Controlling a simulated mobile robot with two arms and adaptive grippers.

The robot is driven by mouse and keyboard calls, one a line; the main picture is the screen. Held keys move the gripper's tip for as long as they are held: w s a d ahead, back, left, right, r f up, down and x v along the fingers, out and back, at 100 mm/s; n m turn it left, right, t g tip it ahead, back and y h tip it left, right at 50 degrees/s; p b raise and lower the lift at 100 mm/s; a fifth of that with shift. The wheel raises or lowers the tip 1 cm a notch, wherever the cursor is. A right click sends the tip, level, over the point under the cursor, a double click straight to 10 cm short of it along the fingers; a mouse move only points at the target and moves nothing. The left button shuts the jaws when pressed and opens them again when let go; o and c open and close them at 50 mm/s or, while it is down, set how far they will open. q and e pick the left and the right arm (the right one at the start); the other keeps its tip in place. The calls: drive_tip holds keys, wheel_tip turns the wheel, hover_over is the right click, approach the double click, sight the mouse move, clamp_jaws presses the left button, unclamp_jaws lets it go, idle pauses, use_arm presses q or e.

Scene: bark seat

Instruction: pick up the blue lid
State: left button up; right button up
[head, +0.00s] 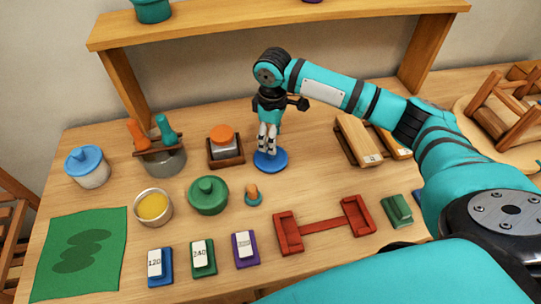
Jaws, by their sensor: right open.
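A flat round blue lid (272,161) lies on the table near the middle. My right gripper (267,149) points straight down over it, with its open fingers at or just above the lid's top. The fingers hide the lid's centre, so I cannot tell whether they touch it. Another blue lid (84,157) with a small knob sits on a white jar (91,178) at the left. My left gripper is not in view.
A red holder (323,225) lies nearer. A shelf (270,22) spans the back.

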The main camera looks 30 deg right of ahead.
drive_tip(key=shift+s+a+f, duration=0.1)
drive_tip(key=shift+f, duration=0.4)
drive_tip(key=f, duration=0.1)
drive_tip(key=f+p, duration=0.1)
drive_tip(key=f, duration=0.2)
drive_tip(key=shift+w+a+f, duration=0.2)
drive_tip(key=shift+a+f, duration=0.1)
drive_tip(key=shift+f, duration=0.05)
clamp_jaws()
wheel_tip(320, 180, up, 10)
drive_tip(key=shift+r+b, duration=0.1)
drive_tip(key=shift+b, duration=0.45)
